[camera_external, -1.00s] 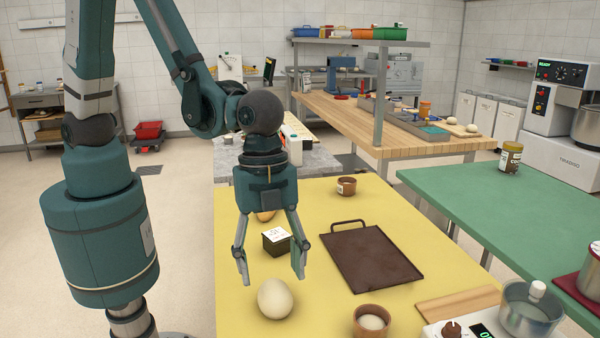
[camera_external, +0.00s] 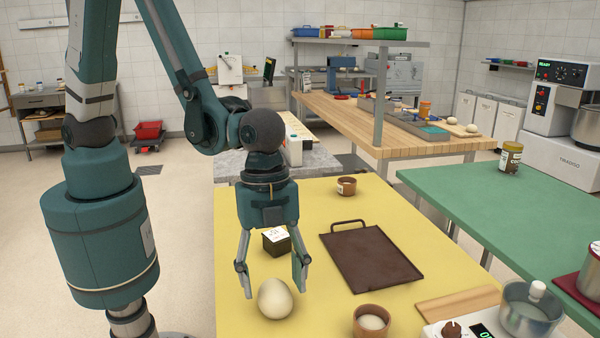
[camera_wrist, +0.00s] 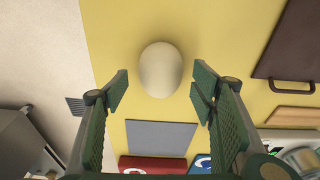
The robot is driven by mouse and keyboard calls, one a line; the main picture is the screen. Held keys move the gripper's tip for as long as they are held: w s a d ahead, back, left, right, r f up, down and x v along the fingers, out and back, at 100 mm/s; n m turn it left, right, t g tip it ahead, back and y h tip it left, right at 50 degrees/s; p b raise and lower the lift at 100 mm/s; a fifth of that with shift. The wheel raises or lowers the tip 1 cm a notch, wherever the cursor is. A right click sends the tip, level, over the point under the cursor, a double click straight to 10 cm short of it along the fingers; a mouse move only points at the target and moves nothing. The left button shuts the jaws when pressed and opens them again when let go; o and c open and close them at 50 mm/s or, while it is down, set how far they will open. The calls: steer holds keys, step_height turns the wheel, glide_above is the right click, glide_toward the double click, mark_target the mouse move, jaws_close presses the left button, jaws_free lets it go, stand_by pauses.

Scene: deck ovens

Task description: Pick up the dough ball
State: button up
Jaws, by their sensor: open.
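The dough ball (camera_external: 275,299) is a pale, smooth, egg-shaped lump on the yellow table, near its front left in the external view. My gripper (camera_external: 274,289) is open and empty, pointing down with its fingers apart, just above and behind the ball in that view. In the wrist view the dough ball (camera_wrist: 160,70) lies between and a little beyond the tips of my open gripper (camera_wrist: 160,85). No finger visibly touches it there. In the external view, the exact height gap between fingertips and ball is hard to tell.
A dark tray (camera_external: 370,258) with a handle lies right of my gripper. A small dark box (camera_external: 276,242) stands behind the fingers. A brown bowl (camera_external: 371,322) and a wooden board (camera_external: 458,305) are to the right. A grey flat piece (camera_wrist: 160,138) shows in the wrist view.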

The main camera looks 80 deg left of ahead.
mark_target(274, 284)
steer(key=shift+d+f, duration=0.15)
steer(key=shift+f, duration=0.75)
steer(key=shift+d+f, duration=0.1)
steer(key=shift+f, duration=0.8)
steer(key=c, duration=1)
